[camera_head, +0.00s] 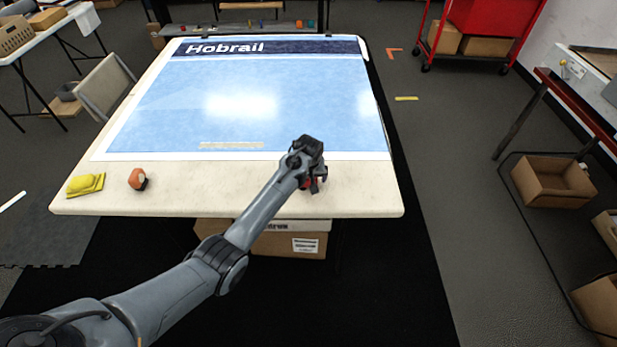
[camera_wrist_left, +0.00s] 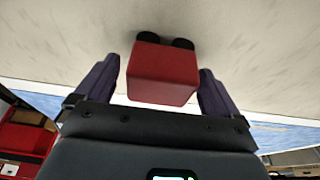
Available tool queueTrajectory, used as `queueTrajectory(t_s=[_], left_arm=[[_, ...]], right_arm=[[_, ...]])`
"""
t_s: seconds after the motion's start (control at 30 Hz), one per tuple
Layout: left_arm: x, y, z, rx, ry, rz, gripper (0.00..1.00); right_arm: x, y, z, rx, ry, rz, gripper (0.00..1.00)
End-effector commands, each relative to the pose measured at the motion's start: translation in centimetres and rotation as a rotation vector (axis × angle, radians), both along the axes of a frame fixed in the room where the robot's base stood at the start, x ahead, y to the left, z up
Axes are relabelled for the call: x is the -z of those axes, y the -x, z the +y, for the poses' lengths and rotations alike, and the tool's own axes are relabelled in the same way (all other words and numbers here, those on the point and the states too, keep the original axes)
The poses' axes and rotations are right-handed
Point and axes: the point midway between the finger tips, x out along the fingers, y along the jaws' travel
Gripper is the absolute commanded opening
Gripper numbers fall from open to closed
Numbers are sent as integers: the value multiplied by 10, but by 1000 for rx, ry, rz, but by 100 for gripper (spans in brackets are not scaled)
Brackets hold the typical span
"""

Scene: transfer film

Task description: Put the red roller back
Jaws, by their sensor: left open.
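The red roller (camera_wrist_left: 162,74) is a red block with two dark round wheels at its far end. In the left wrist view it sits between the two fingers of my left gripper (camera_wrist_left: 158,68), with narrow gaps showing on both sides. In the head view my left gripper (camera_head: 316,184) is open, pointing down over the front right part of the table. Only a little red of the roller (camera_head: 308,183) shows beneath it; the rest is hidden. My right gripper is not in view.
The cream table (camera_head: 230,185) carries a blue film sheet (camera_head: 290,110) marked "Hobrail". A pale strip (camera_head: 231,145) lies on the sheet's near edge. A yellow item (camera_head: 86,184) and an orange-black tool (camera_head: 138,179) lie at the table's front left. The front middle is clear.

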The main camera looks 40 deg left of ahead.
Motion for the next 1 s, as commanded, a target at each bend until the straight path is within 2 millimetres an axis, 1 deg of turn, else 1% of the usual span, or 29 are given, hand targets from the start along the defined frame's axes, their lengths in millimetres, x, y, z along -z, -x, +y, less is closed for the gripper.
queueTrajectory(t_s=[0.17, 0.33, 0.5, 0.6, 0.7, 0.83, 0.93, 1.0], left_arm=[[-24, 5, -4, 1, -1, -2, 96], [-55, 12, -10, 0, -1, -2, 96], [-83, 19, -16, 1, -1, -2, 96], [-96, 22, -18, 1, -1, -2, 96], [-105, 25, -20, 1, -1, -1, 96], [-111, 27, -22, 2, 0, 0, 96], [-107, 33, -25, 15, -5, 4, 96], [-99, 41, -30, 40, -13, 8, 96]], right_arm=[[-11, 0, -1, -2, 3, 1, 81], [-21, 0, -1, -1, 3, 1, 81], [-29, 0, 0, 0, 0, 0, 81], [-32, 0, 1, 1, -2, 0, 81], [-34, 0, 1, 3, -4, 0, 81], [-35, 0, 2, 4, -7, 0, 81], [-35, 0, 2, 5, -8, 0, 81], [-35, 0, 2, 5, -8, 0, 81]])
